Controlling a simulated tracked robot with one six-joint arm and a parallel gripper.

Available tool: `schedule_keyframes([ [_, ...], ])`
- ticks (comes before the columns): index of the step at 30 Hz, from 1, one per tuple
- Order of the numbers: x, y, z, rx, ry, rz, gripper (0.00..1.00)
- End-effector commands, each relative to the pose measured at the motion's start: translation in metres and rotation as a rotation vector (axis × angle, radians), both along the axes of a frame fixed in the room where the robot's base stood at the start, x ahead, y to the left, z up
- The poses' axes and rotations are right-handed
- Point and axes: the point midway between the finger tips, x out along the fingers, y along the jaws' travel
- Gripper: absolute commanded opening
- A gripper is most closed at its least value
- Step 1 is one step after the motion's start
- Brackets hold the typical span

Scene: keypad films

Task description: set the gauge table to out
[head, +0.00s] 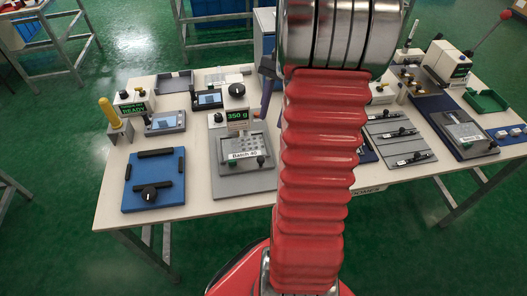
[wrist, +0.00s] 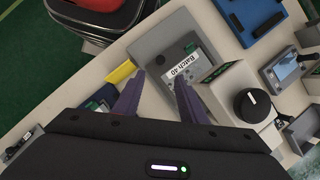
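No label reading gauge table or "out" is legible, so I cannot tell which fixture it is. A blue plate (head: 134,183) with black bars and a black knob (head: 149,195) lies at the table's left; part of the plate shows at the top of the wrist view (wrist: 238,22). A grey fixture labelled "Batch 40" (head: 225,184) lies right of it, also in the wrist view (wrist: 155,42). A white box with a black dial (head: 237,89) stands behind it; the dial shows in the wrist view (wrist: 251,106). My gripper (wrist: 157,84) is open and empty above the table, near the Batch 40 fixture.
A "350 g" display (head: 237,115) stands behind the Batch 40 fixture. A "READY" display (head: 134,108) and yellow handle (head: 109,112) stand back left. A grey panel with black handles (head: 391,131) lies right of my arm. My arm hides the table's middle.

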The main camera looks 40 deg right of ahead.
Motion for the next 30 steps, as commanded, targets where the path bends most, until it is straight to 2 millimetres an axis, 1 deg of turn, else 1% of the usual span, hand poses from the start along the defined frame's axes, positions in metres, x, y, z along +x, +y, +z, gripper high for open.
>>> schedule_keyframes([
  [5,0.0,0.001,-0.001,-0.001,-0.001,0.001,0.38],
  [11,-0.001,0.005,-0.012,0.0,0.001,0.001,0.38],
  [17,-0.003,0.016,-0.037,0.001,0.002,0.002,0.38],
  [30,-0.008,0.041,-0.1,0.001,0.002,0.002,0.38],
])
